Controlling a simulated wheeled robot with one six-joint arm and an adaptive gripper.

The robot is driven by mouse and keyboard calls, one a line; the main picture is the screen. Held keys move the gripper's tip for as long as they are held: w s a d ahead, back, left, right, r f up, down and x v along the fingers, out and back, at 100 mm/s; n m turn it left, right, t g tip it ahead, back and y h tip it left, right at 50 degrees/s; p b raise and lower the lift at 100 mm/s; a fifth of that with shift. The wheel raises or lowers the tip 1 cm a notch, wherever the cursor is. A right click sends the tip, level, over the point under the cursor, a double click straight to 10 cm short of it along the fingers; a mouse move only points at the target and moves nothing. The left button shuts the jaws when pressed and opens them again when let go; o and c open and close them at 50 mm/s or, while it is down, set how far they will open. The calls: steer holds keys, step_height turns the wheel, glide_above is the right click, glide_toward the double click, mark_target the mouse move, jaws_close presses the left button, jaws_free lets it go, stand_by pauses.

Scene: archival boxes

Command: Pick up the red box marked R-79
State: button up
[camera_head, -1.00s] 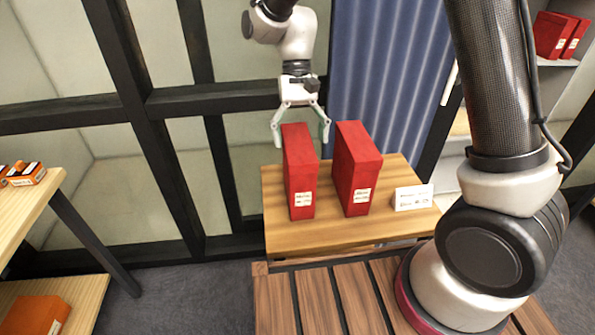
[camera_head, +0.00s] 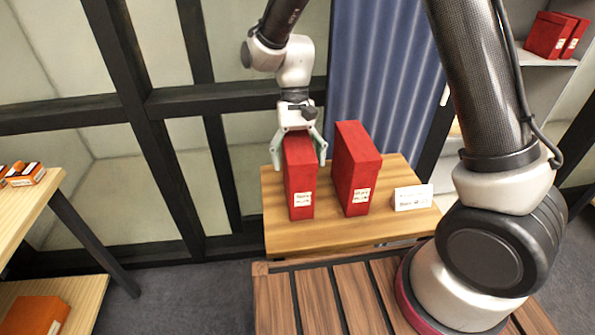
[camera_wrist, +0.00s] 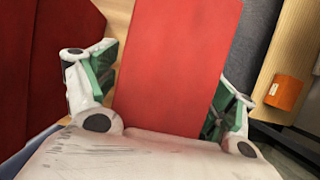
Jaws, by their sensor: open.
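Two red boxes stand upright side by side on a small wooden table (camera_head: 375,235) in the head view. The left red box (camera_head: 299,185) and the right red box (camera_head: 357,175) each have a white label low on the front; the print is too small to read. My gripper (camera_head: 299,160) is open and lowered over the top of the left box, one finger on each side of it. In the wrist view the left box (camera_wrist: 175,65) fills the space between the open fingers, and the other red box (camera_wrist: 45,60) is at the left.
A white card (camera_head: 412,198) stands on the table to the right of the boxes. A wooden shelf (camera_head: 50,200) at the left holds orange boxes (camera_head: 25,174). More red boxes (camera_head: 552,36) sit on a shelf at upper right. A blue curtain (camera_head: 380,80) hangs behind.

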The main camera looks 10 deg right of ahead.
steer(key=shift+f, duration=0.15)
steer(key=shift+c, duration=0.2)
steer(key=c, duration=1.6)
